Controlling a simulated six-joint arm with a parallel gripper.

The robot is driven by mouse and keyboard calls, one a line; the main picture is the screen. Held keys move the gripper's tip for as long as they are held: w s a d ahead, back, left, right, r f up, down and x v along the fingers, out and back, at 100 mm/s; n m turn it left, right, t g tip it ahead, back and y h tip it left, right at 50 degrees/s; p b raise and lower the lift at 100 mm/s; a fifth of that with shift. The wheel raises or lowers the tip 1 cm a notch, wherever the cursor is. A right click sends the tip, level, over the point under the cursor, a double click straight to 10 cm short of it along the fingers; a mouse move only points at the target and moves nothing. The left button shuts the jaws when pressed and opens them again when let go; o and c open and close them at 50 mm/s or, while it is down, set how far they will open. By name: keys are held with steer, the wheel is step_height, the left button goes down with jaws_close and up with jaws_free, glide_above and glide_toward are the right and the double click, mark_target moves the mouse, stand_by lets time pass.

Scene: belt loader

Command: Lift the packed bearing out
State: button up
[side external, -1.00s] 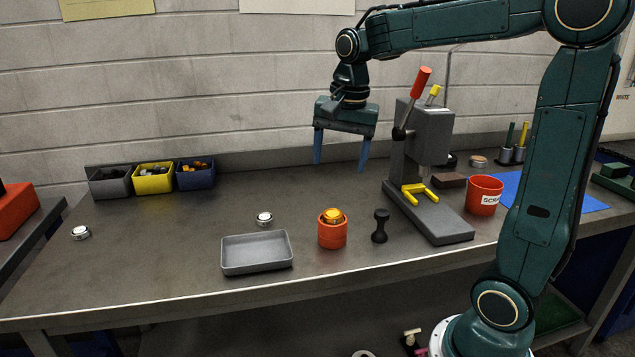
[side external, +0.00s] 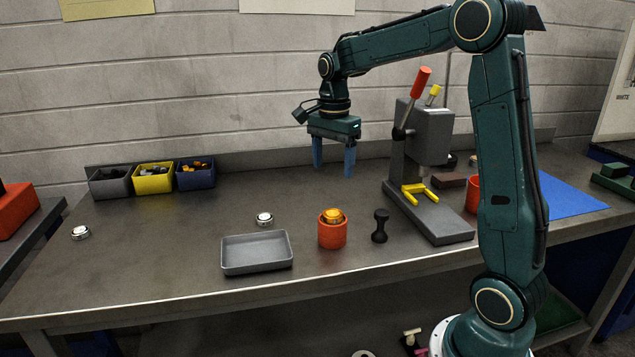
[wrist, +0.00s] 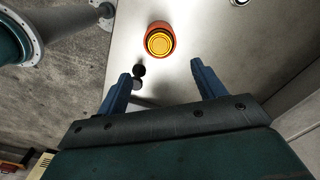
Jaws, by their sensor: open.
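The packed bearing (side external: 333,214) is a yellow-orange ringed piece seated in the top of an orange-red cup (side external: 332,235) on the bench. In the wrist view the bearing (wrist: 159,42) shows from above, inside the rim of the cup (wrist: 170,28), beyond my fingertips. My gripper (side external: 333,172) is open and empty, with blue fingers pointing down, above the bench and higher than the cup. The fingers of my gripper (wrist: 162,78) also show in the wrist view, spread apart.
A black spool-shaped tool (side external: 380,227) stands right of the cup, with a grey press (side external: 425,140) beyond it. A grey tray (side external: 257,266) lies to the left. Silver bearings (side external: 264,218) (side external: 80,232) rest on the bench. Small bins (side external: 153,184) stand at the back left.

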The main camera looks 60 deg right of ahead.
glide_above(331, 214)
steer(key=shift+d+f, duration=0.1)
steer(key=shift+f, duration=3.5)
steer(key=shift+f, duration=2.55)
steer(key=c, duration=1.4)
